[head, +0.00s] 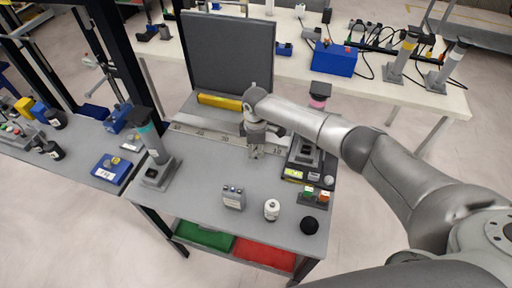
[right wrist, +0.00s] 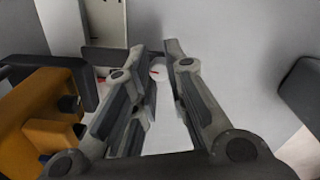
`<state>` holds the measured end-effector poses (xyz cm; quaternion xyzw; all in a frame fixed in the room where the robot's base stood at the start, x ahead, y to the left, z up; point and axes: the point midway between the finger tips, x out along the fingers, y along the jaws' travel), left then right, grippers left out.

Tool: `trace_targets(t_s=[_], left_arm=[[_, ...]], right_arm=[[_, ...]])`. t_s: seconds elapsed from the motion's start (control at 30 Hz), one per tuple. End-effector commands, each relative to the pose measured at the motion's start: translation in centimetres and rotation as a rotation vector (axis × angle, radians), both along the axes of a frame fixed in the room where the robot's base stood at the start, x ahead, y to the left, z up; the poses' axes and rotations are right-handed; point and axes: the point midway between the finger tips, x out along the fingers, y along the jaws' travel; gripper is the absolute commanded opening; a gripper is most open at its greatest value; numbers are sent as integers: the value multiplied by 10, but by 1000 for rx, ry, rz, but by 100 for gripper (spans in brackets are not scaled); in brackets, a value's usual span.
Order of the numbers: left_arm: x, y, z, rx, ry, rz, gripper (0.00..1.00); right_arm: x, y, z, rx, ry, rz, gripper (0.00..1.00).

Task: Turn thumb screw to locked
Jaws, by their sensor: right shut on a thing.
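My right gripper (head: 257,151) reaches in from the right, over the long pale scale bar (head: 205,132) on the grey workbench. In the right wrist view its two fingers (right wrist: 162,72) are close together at the tips. A small pale round piece with a red mark, apparently the thumb screw (right wrist: 158,72), shows between them. The gripper is shut on it. Most of the screw is hidden by the fingers, and its lock position cannot be read. In the head view the screw is hidden behind the gripper. My left gripper is not in view.
A dark upright panel (head: 229,50) and a yellow block (head: 220,101) stand behind the bar. A black device (head: 305,152) is close on the right. A grey post (head: 155,155), a small box (head: 233,198), a white bottle (head: 271,209) and a black ball (head: 309,225) stand around the bench.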

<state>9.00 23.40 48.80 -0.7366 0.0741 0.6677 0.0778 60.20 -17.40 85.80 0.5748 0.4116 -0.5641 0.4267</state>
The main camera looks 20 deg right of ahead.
Motion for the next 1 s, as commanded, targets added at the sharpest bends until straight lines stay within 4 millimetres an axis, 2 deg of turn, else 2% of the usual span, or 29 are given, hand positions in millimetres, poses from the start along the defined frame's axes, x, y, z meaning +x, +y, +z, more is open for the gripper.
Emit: trace_targets(t_s=[0.3, 1.0], left_arm=[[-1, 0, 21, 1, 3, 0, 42], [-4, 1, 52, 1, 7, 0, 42]], right_arm=[[-1, 2, 2, 3, 3, -292, 0], [0, 2, 2, 2, 2, -958, 0]])
